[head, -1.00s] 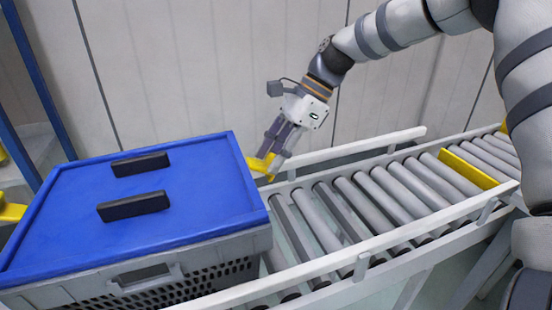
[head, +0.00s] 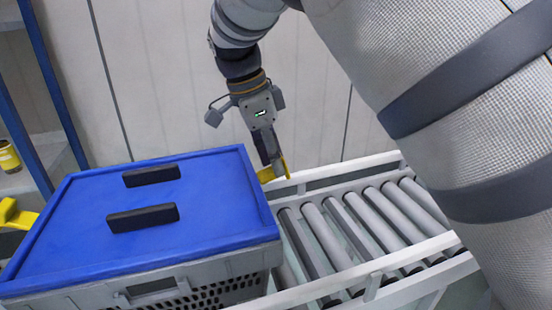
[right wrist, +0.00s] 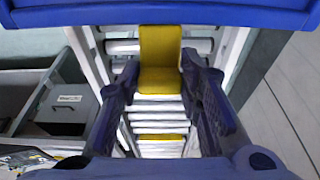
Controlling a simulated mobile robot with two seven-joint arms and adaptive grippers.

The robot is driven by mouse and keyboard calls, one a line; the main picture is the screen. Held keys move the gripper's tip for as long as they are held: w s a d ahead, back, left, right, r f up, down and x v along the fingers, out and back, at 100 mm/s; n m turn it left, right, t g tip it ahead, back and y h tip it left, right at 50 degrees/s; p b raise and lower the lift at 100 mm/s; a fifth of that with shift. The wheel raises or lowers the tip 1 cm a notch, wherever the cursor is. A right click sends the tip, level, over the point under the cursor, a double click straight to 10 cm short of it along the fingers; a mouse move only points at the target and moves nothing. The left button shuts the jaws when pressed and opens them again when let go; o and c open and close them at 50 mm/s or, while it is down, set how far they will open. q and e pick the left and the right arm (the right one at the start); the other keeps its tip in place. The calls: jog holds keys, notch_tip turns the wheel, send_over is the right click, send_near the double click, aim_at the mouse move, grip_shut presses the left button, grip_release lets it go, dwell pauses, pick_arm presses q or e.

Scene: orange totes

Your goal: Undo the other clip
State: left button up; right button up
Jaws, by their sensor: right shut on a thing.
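A grey crate (head: 215,271) with a blue lid (head: 80,225) stands at the left of the head view. A yellow clip (head: 266,175) sits at the lid's right edge, partly hidden by my right gripper (head: 273,163). In the right wrist view the clip (right wrist: 160,45) stands below the blue lid edge (right wrist: 160,15), between the two dark fingers of my right gripper (right wrist: 160,78), which is shut on it. Another yellow clip (head: 17,215) sticks outward at the lid's left side. My left gripper is not in view.
Two black blocks (head: 151,175) (head: 142,217) lie on the lid. A roller conveyor (head: 345,225) with a white rail runs to the right. A blue-posted shelf (head: 38,95) stands at the left. A pale wall is behind. My right arm covers the right side.

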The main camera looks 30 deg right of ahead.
jog(key=shift+a+h, duration=0.2)
jog(key=shift+h, duration=0.3)
dwell(0.3)
jog(key=o, duration=1.2)
jog(key=shift+c, duration=0.2)
jog(key=v, duration=1.2)
jog(key=shift+w+a, duration=0.15)
jog(key=shift+w, duration=0.1)
